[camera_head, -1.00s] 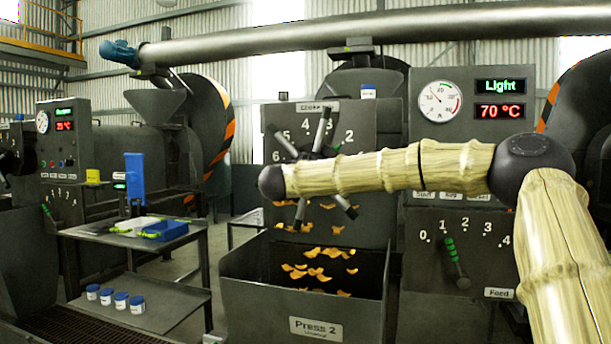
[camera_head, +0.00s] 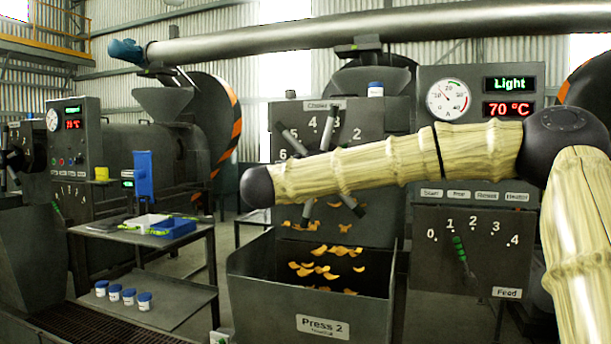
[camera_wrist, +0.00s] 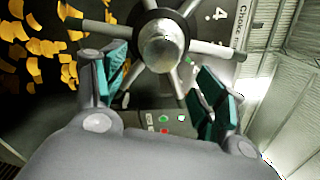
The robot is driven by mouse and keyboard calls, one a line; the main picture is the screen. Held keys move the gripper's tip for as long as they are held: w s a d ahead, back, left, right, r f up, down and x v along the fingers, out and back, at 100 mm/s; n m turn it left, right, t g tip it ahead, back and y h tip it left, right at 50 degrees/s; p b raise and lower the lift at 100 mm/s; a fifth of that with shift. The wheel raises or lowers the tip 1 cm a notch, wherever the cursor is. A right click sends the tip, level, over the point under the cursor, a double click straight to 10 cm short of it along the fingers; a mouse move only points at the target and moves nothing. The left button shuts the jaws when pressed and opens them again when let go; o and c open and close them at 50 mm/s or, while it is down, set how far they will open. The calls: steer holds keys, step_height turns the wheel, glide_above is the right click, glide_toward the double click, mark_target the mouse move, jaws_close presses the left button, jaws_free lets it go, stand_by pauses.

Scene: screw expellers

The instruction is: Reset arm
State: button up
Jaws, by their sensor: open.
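My gripper (camera_wrist: 160,95) shows in the wrist view with its two teal-padded fingers spread apart and nothing between them. Beyond the fingers is the hub of the spoked choke wheel (camera_wrist: 163,45), with a spoke reaching down between the fingertips; I cannot tell the exact gap. In the head view my arm crosses in front of the Press 2 panel, and the gripper itself is hidden. Parts of the choke wheel's spokes (camera_head: 291,139) show above and below my arm.
The Press 2 bin (camera_head: 300,285) with falling orange flakes stands below the wheel. A feed lever (camera_head: 460,250) and a gauge panel (camera_head: 480,97) are on the right.

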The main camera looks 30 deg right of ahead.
steer(key=shift+s+a, duration=0.35)
steer(key=shift+a, duration=0.05)
